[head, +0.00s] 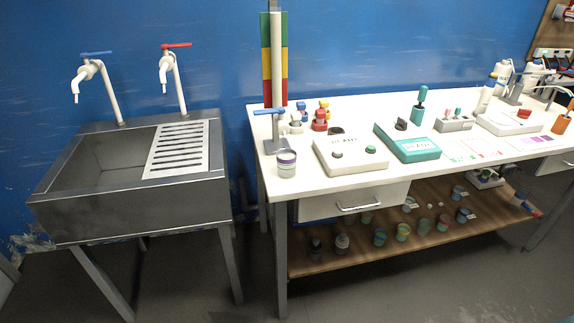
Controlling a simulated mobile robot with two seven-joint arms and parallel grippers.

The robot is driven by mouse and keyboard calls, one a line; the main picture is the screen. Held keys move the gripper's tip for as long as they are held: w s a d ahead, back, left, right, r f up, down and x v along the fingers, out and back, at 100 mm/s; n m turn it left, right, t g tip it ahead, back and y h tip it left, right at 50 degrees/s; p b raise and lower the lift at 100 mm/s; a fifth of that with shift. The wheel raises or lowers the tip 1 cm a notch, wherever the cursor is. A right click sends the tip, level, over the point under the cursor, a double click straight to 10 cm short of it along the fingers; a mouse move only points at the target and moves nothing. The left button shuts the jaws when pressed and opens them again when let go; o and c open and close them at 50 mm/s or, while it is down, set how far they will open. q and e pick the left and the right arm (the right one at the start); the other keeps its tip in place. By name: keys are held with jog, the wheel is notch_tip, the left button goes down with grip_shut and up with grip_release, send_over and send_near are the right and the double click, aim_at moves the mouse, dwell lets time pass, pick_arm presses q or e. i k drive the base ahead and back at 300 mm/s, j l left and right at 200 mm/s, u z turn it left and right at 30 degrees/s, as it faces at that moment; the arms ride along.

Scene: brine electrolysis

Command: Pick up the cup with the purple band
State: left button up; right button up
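A small white cup with a purple band (287,163) near its rim stands upright on the white table (304,180), close to the left front corner. It sits in front of a white tap with a blue handle (272,128). Nothing is touching the cup from the front. Neither of my grippers is in the head view.
A steel sink (110,170) with two taps stands left of the table, with a gap between. A white device (350,155) and a teal device (408,142) are right of the cup. Several jars sit on the lower wooden shelf (350,255).

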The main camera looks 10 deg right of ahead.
aim_at(287, 164)
jog(key=i+l, duration=0.1)
jog(key=l, duration=0.3)
jog(key=i+l, duration=0.15)
jog(key=l, duration=0.25)
jog(key=i+l+u, duration=0.1)
jog(key=l, duration=0.3)
jog(key=i+l, duration=0.1)
jog(key=l, duration=0.3)
